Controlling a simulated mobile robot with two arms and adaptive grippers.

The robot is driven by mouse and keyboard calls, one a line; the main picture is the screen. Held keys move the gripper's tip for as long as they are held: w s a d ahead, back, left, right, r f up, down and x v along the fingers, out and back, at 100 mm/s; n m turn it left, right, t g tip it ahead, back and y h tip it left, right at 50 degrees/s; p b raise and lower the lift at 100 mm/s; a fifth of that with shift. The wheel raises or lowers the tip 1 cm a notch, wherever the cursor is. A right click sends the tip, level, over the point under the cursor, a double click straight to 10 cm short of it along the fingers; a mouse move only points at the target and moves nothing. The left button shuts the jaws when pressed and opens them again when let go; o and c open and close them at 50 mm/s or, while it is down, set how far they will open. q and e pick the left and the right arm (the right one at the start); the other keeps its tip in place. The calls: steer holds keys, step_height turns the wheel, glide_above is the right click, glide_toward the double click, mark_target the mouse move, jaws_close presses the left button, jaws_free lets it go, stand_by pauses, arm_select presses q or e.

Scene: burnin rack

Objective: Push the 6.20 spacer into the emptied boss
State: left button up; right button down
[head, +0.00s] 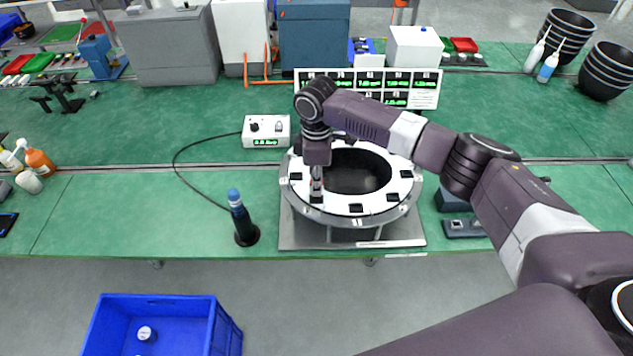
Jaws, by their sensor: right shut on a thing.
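A round ring fixture (336,209) with a white top, dark square pads and a wide open centre stands on a grey base plate (300,232). My right gripper (316,192) points straight down over the left front part of the ring. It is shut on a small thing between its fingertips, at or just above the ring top. The fingers mostly hide this thing, so I cannot read a size on it or tell how deep it sits. The boss under the fingertips is hidden too. My left gripper is out of view.
A control box (266,130) with a green display stands behind left, its cable running to a blue-topped black tool (241,218). A panel of green readouts (420,80) stands behind the ring. A blue bin (170,303) holding a small white item is on the floor.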

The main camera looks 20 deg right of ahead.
steer(key=shift+f+b, duration=0.5)
steer(key=shift+f, duration=0.65)
steer(key=c, duration=1.8)
jaws_free()
steer(key=shift+c, duration=0.2)
steer(key=shift+r, duration=0.1)
step_height(320, 180, up, 12)
